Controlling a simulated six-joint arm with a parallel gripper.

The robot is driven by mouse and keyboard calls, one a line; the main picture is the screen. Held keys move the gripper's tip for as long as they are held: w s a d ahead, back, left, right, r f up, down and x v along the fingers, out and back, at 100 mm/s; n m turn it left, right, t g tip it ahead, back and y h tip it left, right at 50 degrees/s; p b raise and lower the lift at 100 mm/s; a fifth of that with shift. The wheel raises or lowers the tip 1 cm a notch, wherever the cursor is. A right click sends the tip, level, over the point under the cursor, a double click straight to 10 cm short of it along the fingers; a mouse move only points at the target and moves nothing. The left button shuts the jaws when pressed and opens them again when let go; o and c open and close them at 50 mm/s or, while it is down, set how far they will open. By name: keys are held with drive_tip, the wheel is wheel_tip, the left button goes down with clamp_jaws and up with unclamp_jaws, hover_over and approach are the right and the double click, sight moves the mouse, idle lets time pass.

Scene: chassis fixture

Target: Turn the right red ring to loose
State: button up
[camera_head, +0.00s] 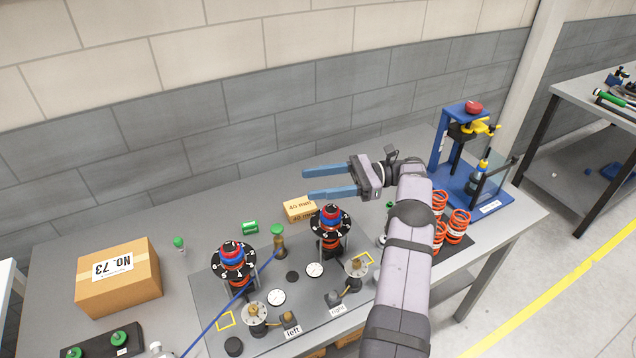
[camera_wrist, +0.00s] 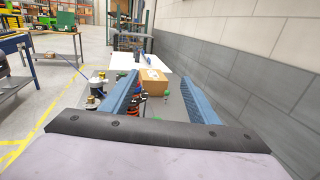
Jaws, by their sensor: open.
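In the head view, the right unit (camera_head: 331,228) stands on the dark fixture plate, with a black numbered dial and a red and blue top. Its red ring (camera_head: 330,212) is at the top of this unit. The left unit (camera_head: 233,262) looks alike and stands to its left. Labels "left" (camera_head: 293,332) and "right" (camera_head: 338,310) lie at the plate's front. My gripper (camera_head: 308,184) is open and empty, above and behind the right unit, its blue fingers pointing left. In the wrist view, the open fingers (camera_wrist: 165,98) frame the table, and the units are partly hidden behind one finger.
A "40 mm" box (camera_head: 299,208) lies behind the right unit. A cardboard box (camera_head: 118,277) stands at the left. Orange springs (camera_head: 457,226) and a blue press (camera_head: 466,150) stand at the right. A blue cable (camera_head: 232,302) crosses the plate near the left unit.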

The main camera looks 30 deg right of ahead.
sight(326, 207)
drive_tip(key=shift+d, duration=0.1)
idle(0.3)
drive_tip(key=d+f+m+t+h+b, duration=0.1)
drive_tip(key=m+t, duration=0.1)
drive_tip(key=t, duration=0.1)
drive_tip(key=d+f+m+t+h+b, duration=0.1)
drive_tip(key=f+m+t+h+b, duration=0.1)
drive_tip(key=t, duration=0.1)
drive_tip(key=d+f+m+t+h+b, duration=0.1)
drive_tip(key=d+m+t+b, duration=0.1)
drive_tip(key=t, duration=0.1)
drive_tip(key=shift+d+f, duration=0.1)
drive_tip(key=shift+f, duration=0.25)
drive_tip(key=s+f+m+t+h, duration=0.1)
drive_tip(key=s+f+m+h+b, duration=0.1)
drive_tip(key=h, duration=0.1)
drive_tip(key=s+f+m+t+h, duration=0.1)
drive_tip(key=f+h, duration=0.1)
drive_tip(key=shift+d+f+t+b, duration=0.1)
drive_tip(key=shift+d+t+b, duration=0.2)
drive_tip(key=shift+b, duration=0.1)
drive_tip(key=shift+s+a+f+m+h, duration=0.1)
drive_tip(key=shift+s+f+m+h, duration=0.5)
drive_tip(key=shift+f+h, duration=0.1)
drive_tip(key=shift+p+x, duration=1.4)
drive_tip(key=shift+x, duration=1.6)
drive_tip(key=shift+w+a, duration=0.3)
drive_tip(key=shift+w, duration=0.35)
drive_tip(key=c, duration=1.1)
